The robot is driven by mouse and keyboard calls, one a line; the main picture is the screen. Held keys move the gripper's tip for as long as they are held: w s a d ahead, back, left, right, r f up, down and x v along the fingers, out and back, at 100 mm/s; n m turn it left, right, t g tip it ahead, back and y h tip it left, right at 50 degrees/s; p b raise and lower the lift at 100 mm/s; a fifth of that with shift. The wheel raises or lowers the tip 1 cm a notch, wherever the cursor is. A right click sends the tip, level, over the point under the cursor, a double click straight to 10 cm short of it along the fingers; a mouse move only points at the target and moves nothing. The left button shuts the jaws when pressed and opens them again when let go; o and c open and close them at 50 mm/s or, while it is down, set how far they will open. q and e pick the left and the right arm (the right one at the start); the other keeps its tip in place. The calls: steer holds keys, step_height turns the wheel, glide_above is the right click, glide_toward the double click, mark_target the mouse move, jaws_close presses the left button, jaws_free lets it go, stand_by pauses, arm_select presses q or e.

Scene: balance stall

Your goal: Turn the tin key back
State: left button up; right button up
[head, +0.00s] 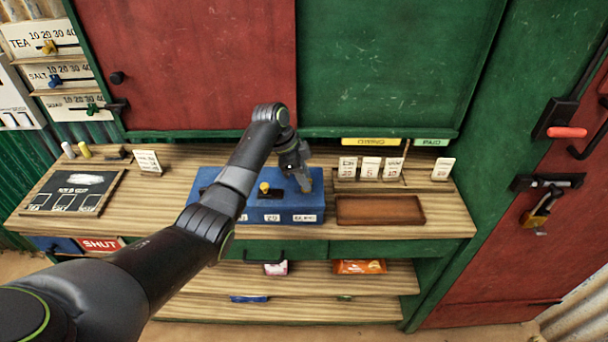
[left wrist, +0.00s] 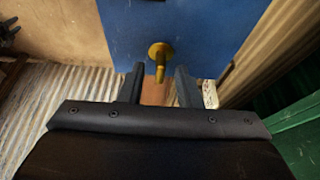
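The tin is a blue box (head: 210,190) on the counter, with white labels on its front. On it is a dark plate with a yellow knob (head: 264,187). My left gripper (head: 304,186) is at the right part of the tin, pointing down. In the left wrist view, a brass-coloured key (left wrist: 159,52) stands out from the blue tin face (left wrist: 195,30). My left gripper (left wrist: 158,84) is open there, its two fingers apart with the key's end near the gap between them. I cannot tell whether they touch it. My right gripper is not in view.
A brown tray (head: 380,210) lies right of the tin, with several white cards (head: 371,168) behind it. A chalkboard (head: 73,192) lies at the left of the wooden counter (head: 140,205). A red door with a padlock (head: 540,210) is at the far right.

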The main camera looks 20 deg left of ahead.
arm_select(q)
jaws_close()
